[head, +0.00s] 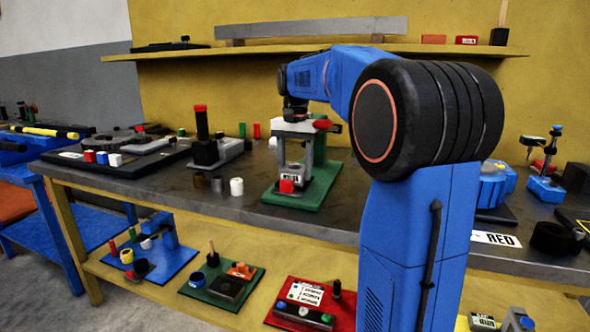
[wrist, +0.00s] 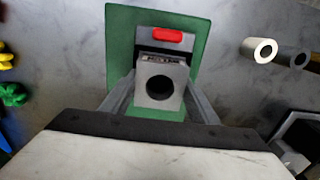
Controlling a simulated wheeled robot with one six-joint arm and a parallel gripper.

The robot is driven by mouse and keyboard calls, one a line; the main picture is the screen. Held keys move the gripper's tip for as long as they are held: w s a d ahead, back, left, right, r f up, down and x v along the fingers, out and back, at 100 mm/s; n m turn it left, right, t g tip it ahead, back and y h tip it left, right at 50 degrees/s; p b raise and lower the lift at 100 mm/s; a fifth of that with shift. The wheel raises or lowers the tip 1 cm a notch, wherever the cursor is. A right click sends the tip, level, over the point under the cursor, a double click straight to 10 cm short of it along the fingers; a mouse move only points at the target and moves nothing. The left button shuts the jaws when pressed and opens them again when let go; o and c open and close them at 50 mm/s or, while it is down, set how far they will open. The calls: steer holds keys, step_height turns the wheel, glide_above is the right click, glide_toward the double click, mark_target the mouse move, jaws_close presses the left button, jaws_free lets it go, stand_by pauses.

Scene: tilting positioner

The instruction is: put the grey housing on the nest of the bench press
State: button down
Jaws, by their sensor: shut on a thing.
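My gripper (head: 292,164) hangs over the bench press, its pale palm above and two grey fingers pointing down. In the wrist view my gripper (wrist: 158,82) is shut on the grey housing (wrist: 143,84), a block with a dark round bore, one finger on each side. The bench press stands on a green base plate (head: 318,189), which also shows in the wrist view (wrist: 122,35). A red part (head: 287,186) sits at its front. The housing and fingers hide the nest. I cannot tell whether the housing touches it.
Left of the green plate stand a white cylinder (head: 236,187) and darker ones. A black fixture (head: 205,152) with a red-topped post is further left. A shelf (head: 230,52) runs along the wall behind. The bench front left of the press is mostly clear.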

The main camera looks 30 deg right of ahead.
steer(key=c, duration=0.7)
jaws_free()
steer(key=shift+f, duration=0.1)
step_height(320, 180, up, 12)
stand_by(0.4)
